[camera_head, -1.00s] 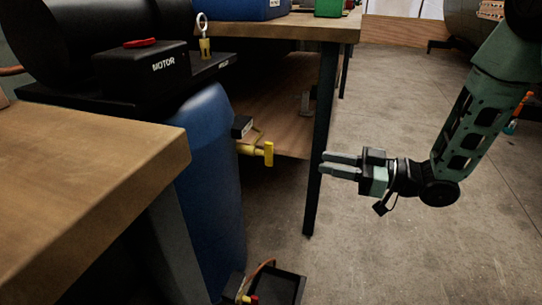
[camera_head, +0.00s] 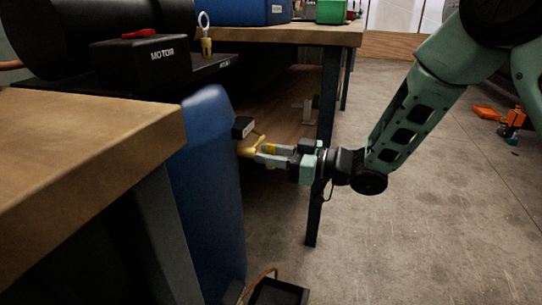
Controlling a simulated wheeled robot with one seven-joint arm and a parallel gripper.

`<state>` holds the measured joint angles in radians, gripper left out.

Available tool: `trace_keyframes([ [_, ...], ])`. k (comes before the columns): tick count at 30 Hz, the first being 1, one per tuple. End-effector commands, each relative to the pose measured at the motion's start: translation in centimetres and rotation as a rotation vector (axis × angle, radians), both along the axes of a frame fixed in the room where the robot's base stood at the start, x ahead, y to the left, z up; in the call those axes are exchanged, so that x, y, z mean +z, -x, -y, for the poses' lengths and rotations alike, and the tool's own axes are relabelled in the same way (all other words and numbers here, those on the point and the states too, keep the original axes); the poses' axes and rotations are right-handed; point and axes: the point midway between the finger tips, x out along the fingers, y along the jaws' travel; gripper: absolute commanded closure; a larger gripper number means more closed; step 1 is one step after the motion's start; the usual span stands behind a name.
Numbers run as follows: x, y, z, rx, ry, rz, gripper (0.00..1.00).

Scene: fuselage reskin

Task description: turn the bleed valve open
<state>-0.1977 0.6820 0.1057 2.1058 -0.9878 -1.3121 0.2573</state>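The bleed valve is a yellow fitting (camera_head: 248,152) with a small yellow T-shaped handle, on the right side of the tall blue tank (camera_head: 208,190). My gripper (camera_head: 262,155) is at the valve, reaching in from the right. Its two fingers are apart, one above the other, with the yellow handle at their tips. The fingers partly hide the handle, and I cannot tell whether they touch it.
A wooden bench (camera_head: 90,150) fills the left. Another workbench (camera_head: 300,33) stands behind, its dark leg (camera_head: 316,210) close to my gripper. A black tray (camera_head: 277,292) is on the floor.

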Motion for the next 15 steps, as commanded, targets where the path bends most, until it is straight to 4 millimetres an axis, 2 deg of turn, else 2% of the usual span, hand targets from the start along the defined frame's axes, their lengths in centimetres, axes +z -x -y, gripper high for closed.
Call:
trace_keyframes([
  [4, 0.02, 0.00, 0.01, 0.000, 0.000, 0.000, 0.69],
  [5, 0.02, 0.01, 0.02, 0.000, 0.000, 0.000, 0.72],
  [8, 0.01, 0.01, 0.03, 0.000, 0.000, 0.000, 1.00],
  [15, -0.01, 0.02, 0.05, 0.000, 0.001, 0.004, 1.00],
])
